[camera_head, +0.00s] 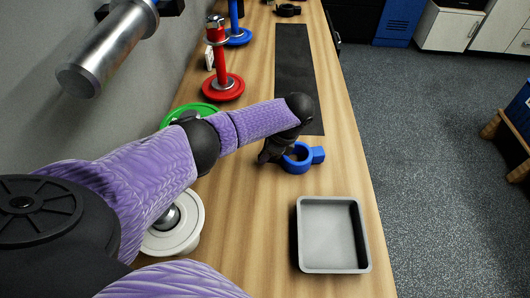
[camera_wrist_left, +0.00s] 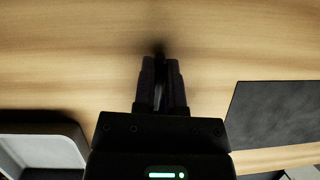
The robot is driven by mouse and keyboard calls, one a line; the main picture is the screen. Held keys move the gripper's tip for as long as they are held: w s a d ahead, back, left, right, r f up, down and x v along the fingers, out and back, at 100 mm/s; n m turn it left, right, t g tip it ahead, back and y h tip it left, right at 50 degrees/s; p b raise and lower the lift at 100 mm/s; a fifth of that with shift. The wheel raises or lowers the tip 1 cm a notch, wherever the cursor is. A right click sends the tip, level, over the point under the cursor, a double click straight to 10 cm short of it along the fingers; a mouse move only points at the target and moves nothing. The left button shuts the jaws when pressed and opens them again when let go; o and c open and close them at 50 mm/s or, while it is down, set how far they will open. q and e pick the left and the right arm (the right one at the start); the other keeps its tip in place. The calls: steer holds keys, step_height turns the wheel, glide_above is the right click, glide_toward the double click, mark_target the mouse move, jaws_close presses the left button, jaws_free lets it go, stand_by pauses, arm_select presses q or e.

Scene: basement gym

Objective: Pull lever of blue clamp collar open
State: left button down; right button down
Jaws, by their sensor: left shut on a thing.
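The blue clamp collar (camera_head: 296,163) lies on the wooden bench in the head view, its ring partly covered by my left gripper and a blue block sticking out on its right side. My left gripper (camera_head: 265,157) is low over the bench, at the collar's left side. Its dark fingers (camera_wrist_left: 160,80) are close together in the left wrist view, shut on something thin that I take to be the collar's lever. The lever itself is too dark and hidden to make out. The collar cannot be made out in the wrist view. My right gripper is not in view.
A grey tray (camera_head: 299,238) stands in front of the collar and a black mat (camera_head: 294,62) lies behind it. Green (camera_head: 178,112), red (camera_head: 224,93) and white (camera_head: 190,228) weight plates line the wall side. The bench's right edge is clear.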

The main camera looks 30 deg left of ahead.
arm_select(q)
steer(key=c, duration=0.7)
jaws_free()
steer(key=p+v, duration=0.2)
steer(key=v, duration=0.8)
steer(key=shift+p, duration=0.4)
